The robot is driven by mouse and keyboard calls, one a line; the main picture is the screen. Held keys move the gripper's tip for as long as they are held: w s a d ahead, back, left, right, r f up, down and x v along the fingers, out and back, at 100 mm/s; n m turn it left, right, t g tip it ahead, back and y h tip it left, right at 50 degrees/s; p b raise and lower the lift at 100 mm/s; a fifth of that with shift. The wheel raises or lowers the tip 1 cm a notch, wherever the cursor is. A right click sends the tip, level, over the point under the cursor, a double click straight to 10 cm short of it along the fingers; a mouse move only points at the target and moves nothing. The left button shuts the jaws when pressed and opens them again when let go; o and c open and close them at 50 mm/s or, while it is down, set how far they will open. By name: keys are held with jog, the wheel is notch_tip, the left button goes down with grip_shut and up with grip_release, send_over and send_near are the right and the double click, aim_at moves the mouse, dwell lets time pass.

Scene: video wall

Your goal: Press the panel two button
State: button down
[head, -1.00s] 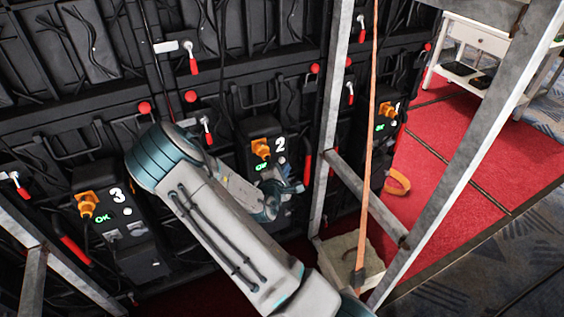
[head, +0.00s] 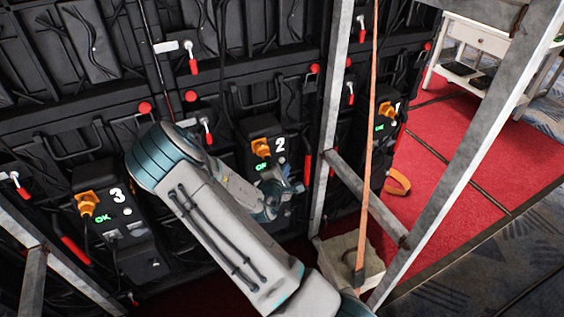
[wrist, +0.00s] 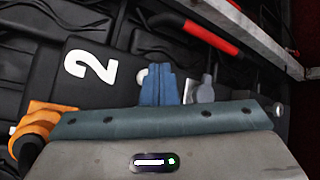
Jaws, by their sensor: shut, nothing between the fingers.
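Panel two (head: 257,131) is a black box on the wall with a white "2", an orange plug (head: 261,147) and a green lit display (head: 261,166). A small pale round button (head: 281,159) sits below the "2". In the wrist view, the button (wrist: 142,76) is partly hidden just left of my blue fingertips. My gripper (head: 296,187) is shut and empty, in front of the panel's lower part. In the wrist view, my gripper (wrist: 158,84) points at the panel face beside the "2". I cannot tell whether the fingertips touch the panel.
Panel three (head: 118,205) is at left, and panel one (head: 383,126) at right behind a metal frame (head: 331,110). An orange strap (head: 371,120) runs down to a pale block (head: 352,262). In the wrist view, a red handle (wrist: 210,37) and a metal bar (wrist: 245,30) lie above the fingers.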

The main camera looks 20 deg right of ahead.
jog(key=shift+w, duration=0.4)
jog(key=shift+w, duration=0.45)
dwell(0.6)
dwell(0.4)
jog(key=shift+s, duration=0.85)
jog(key=s, duration=0.5)
jog(key=shift+d, duration=0.1)
dwell(0.6)
